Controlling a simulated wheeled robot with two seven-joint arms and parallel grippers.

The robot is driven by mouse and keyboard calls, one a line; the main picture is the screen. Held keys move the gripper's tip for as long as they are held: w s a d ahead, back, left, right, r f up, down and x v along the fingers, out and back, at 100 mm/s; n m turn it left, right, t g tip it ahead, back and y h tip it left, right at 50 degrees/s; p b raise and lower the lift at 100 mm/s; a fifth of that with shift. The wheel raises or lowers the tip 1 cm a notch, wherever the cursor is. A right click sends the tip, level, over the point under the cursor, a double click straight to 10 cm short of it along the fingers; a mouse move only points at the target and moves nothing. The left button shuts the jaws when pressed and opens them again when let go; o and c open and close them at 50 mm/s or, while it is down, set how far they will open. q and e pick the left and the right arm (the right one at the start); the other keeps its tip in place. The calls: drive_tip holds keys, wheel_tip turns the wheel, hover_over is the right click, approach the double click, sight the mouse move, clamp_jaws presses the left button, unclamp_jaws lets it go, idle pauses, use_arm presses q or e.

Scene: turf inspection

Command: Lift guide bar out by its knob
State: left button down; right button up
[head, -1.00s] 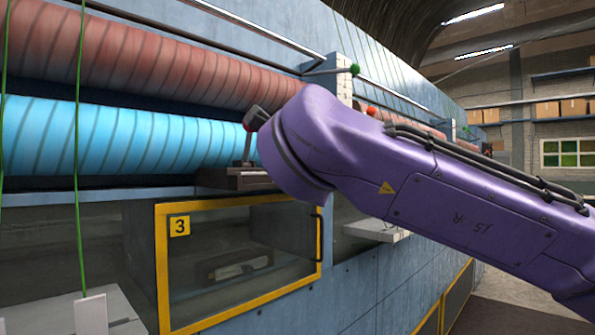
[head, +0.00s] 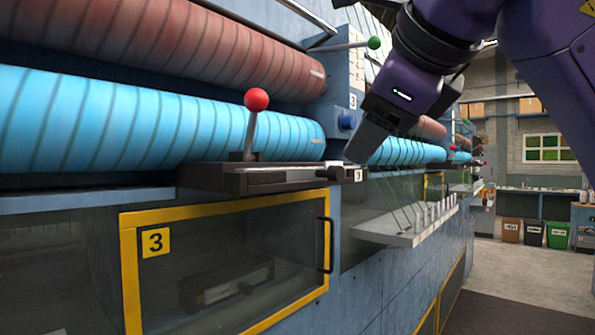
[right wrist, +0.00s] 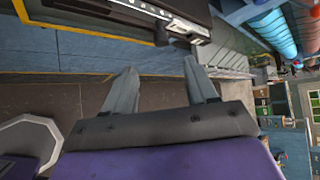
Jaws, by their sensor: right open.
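The dark guide bar (head: 265,176) lies in a black housing at station 3, above the yellow-framed window. A black knob (head: 335,176) sticks out near its right end, next to a small "3" label. My right gripper (head: 366,142) is just above and right of the knob, apart from it, pointing down. In the right wrist view, my right gripper (right wrist: 163,80) has its two fingers spread with nothing between them. The housing end with the knob (right wrist: 188,28) shows beyond the fingertips there. My left gripper is not in view.
A red-ball lever (head: 254,110) stands on the housing. A green-ball lever (head: 373,43) sticks out behind. Blue (head: 160,128) and red-brown rollers run along the machine. A pale shelf (head: 400,232) with several threads projects at the right. Open floor lies right of the machine.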

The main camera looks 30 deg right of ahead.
sight(337, 167)
drive_tip(key=x, duration=0.3)
drive_tip(key=p+x, duration=0.1)
drive_tip(key=x, duration=0.3)
drive_tip(key=p+x, duration=0.1)
drive_tip(key=x, duration=0.2)
drive_tip(key=shift+w+r, duration=0.25)
drive_tip(key=shift+w, duration=0.15)
drive_tip(key=shift+s, duration=0.15)
drive_tip(key=shift+s+a, duration=0.1)
drive_tip(key=c, duration=0.4)
clamp_jaws()
